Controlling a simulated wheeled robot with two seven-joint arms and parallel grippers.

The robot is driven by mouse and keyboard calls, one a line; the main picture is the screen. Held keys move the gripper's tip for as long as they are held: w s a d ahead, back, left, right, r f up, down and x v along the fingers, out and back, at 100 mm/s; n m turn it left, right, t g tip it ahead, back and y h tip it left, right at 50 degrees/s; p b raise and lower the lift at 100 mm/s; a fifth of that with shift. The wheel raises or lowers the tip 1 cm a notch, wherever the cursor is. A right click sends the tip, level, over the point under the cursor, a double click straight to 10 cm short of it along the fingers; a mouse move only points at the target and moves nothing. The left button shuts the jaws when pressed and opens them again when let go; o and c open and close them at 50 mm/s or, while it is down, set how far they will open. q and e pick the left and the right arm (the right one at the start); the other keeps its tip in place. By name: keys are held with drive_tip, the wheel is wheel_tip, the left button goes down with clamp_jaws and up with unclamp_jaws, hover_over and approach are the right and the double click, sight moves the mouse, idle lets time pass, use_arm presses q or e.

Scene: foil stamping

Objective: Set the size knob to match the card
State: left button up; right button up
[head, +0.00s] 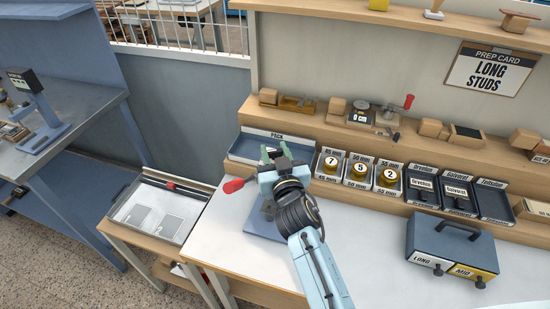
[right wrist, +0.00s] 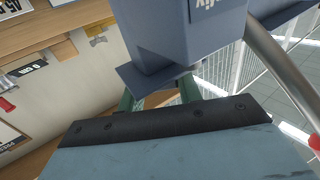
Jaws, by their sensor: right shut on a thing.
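The prep card (head: 490,70) hangs on the back wall and reads LONG STUDS. My right gripper (head: 272,153) is over the blue-grey press (head: 262,226), whose red-tipped lever (head: 234,186) sticks out to the left. In the right wrist view, a blue-grey block (right wrist: 185,35) with partly cut-off white lettering stands just beyond my green fingers (right wrist: 158,98). The fingers are shut on a part of the press, which is mostly hidden. I cannot make out the size knob or its setting. My left gripper is not in view.
A case (head: 452,245) with LONG and MID labels stands on the bench at right. Small trays (head: 360,173) with numbered brass pieces line the bench's back, beside the tray marked PACK (head: 250,146). A flat tray (head: 160,212) lies left.

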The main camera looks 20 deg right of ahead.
drive_tip(key=shift+h, duration=0.3)
drive_tip(key=o, duration=1)
drive_tip(key=s, duration=0.8)
drive_tip(key=s+a+b, duration=0.1)
drive_tip(key=s, duration=0.3)
drive_tip(key=shift+a, duration=0.1)
